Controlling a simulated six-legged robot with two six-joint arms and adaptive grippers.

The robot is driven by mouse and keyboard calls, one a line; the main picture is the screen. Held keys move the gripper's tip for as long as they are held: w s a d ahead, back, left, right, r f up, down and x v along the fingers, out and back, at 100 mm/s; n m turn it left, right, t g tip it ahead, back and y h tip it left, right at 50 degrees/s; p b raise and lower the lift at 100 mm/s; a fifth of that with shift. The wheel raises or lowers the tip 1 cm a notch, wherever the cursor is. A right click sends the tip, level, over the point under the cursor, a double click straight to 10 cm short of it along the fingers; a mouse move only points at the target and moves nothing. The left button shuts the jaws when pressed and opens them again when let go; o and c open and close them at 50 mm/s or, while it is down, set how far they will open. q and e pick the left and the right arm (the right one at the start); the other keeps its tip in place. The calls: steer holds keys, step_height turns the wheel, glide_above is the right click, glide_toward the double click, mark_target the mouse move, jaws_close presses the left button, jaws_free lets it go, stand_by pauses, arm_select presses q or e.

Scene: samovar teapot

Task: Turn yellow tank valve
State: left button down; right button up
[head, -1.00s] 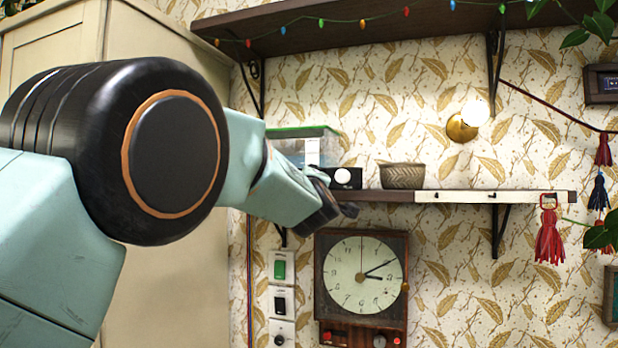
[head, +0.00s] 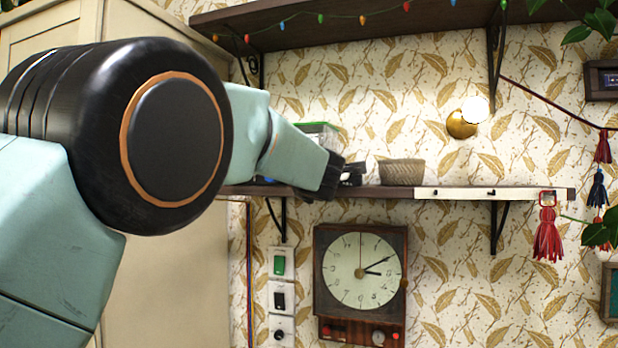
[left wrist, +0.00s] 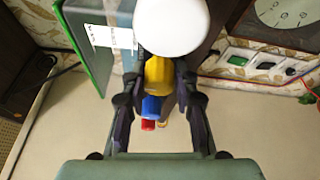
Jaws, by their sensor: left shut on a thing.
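The yellow valve (left wrist: 157,72) shows in the left wrist view between the fingers of my left gripper (left wrist: 160,80), which is shut on it. In the head view my left gripper (head: 347,178) is at the shelf, in front of the tank, and the valve is hidden there. The tank (head: 320,132) has a green rim and is mostly covered by my arm. In the left wrist view the tank (left wrist: 108,50) carries a white label. A blue valve (left wrist: 152,106) and a red valve (left wrist: 148,125) line up beyond the yellow one. My right gripper is not in view.
A white round object (left wrist: 172,24) is close to the fingers. A woven basket (head: 402,172) stands on the shelf (head: 385,193) to the right. A clock (head: 362,275) and switches (head: 280,262) are below. The upper shelf (head: 330,18) is overhead.

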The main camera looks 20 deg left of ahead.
arm_select(q)
steer(key=shift+a+r, duration=0.1)
stand_by(0.3)
steer(key=c, duration=1)
jaws_free()
steer(key=shift+s, duration=0.15)
steer(key=v, duration=0.7)
steer(key=shift+s, duration=0.15)
